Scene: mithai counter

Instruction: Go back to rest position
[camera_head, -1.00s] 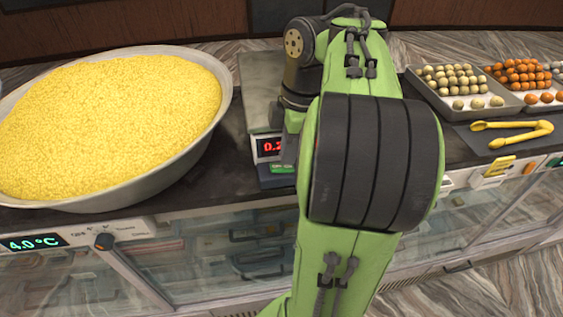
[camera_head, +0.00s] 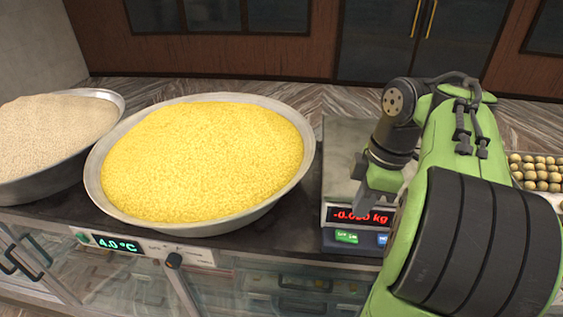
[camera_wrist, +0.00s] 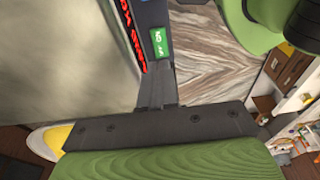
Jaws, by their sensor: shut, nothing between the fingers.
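My gripper (camera_head: 376,184) hangs at the front right of the weighing scale in the head view, close to its red display. Its shut fingers also show in the wrist view (camera_wrist: 158,92), with nothing between them. The scale (camera_head: 340,160) has a bare grey metal plate, partly hidden behind my arm, and its display shows a small negative kg value. The scale's plate (camera_wrist: 75,65) and red digits also show in the wrist view. Whether the gripper touches the scale I cannot tell.
A wide metal bowl (camera_head: 97,186) heaped with yellow grains stands left of the scale. Another bowl (camera_head: 108,97) with beige grains is at the far left. A tray of pale round sweets (camera_head: 540,172) is partly visible at the right. A glass-fronted counter (camera_head: 140,290) runs below.

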